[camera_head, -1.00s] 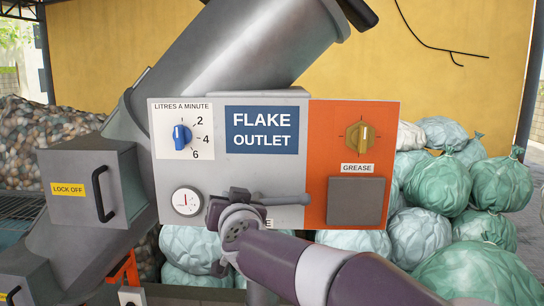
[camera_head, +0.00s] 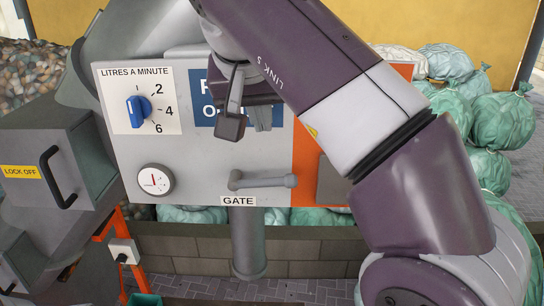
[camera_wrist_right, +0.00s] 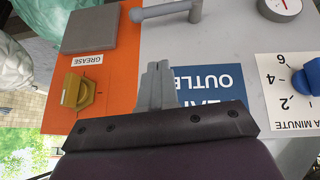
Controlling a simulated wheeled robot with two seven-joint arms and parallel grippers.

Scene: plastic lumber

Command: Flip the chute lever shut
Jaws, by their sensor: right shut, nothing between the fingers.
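The grey gate lever (camera_head: 262,181) sits on the front of the grey panel, just above the GATE label (camera_head: 238,201). Its bar lies level, with the pivot at the left and the free end pointing right. In the right wrist view, which is upside down, the lever (camera_wrist_right: 166,11) shows at the top edge. My right gripper (camera_head: 263,120) is above the lever, in front of the blue FLAKE OUTLET sign, apart from the lever. Its fingers (camera_wrist_right: 158,84) are shut and empty. My left gripper is not in view.
A blue dial (camera_head: 138,111) and a round gauge (camera_head: 155,180) are on the panel's left. A yellow GREASE knob (camera_wrist_right: 77,91) is on the orange section, hidden by my arm in the head view. A LOCK OFF box (camera_head: 50,150) stands at the left, bags (camera_head: 500,118) at the right.

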